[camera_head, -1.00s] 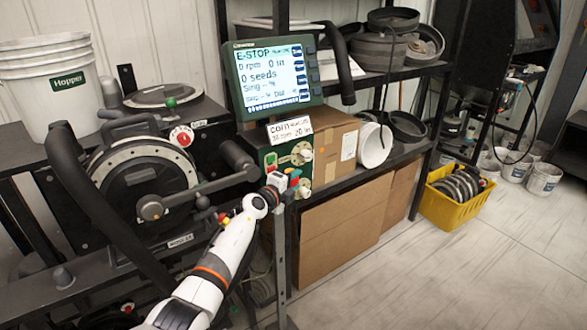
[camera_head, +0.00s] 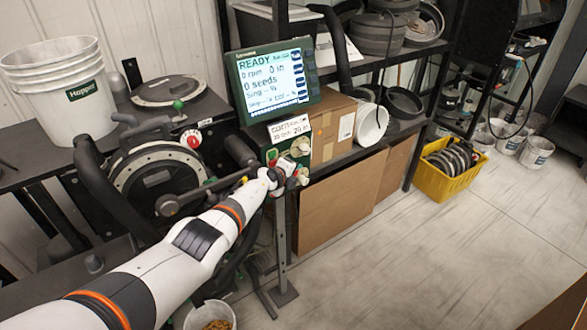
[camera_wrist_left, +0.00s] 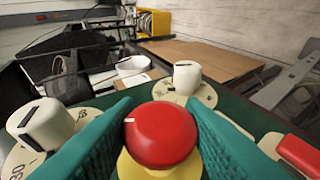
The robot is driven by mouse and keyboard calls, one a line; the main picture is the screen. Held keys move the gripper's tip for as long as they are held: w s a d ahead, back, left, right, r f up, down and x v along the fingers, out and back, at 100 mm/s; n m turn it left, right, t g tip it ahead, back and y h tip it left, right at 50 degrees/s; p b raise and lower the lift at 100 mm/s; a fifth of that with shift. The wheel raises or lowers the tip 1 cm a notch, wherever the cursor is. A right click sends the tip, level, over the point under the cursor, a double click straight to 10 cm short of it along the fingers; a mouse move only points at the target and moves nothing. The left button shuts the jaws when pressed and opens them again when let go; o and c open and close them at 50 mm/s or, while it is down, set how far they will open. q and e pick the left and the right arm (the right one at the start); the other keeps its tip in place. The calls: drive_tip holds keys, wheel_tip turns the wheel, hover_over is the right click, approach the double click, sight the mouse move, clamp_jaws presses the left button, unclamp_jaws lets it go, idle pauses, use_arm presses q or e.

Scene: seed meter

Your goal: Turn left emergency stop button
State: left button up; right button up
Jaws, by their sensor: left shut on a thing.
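The red emergency stop button (camera_wrist_left: 161,136) with a yellow collar (camera_wrist_left: 160,170) stands on the green control panel (camera_wrist_left: 240,120) in the left wrist view. A small white mark shows on its left upper side. My left gripper (camera_head: 284,178) reaches the panel in the head view and hides the button there. In the left wrist view its teal fingers (camera_wrist_left: 205,125) are shut on the button's two sides. The display (camera_head: 272,80) above the panel reads READY. My right gripper is not in view.
White dial knobs (camera_wrist_left: 187,77) (camera_wrist_left: 45,125) and a red part (camera_wrist_left: 300,155) sit close around the button. Another red round control (camera_head: 190,139) is on the machine at left.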

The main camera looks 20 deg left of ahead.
use_arm(q)
drive_tip(key=shift+w+a+r, duration=0.1)
drive_tip(key=shift+a+r, duration=0.1)
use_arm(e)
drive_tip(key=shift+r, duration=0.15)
use_arm(q)
drive_tip(key=o, duration=0.9)
drive_tip(key=shift+c, duration=0.2)
drive_tip(key=shift+o, duration=0.5)
drive_tip(key=shift+f, duration=0.2)
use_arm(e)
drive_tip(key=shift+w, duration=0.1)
use_arm(q)
drive_tip(key=shift+r, duration=0.1)
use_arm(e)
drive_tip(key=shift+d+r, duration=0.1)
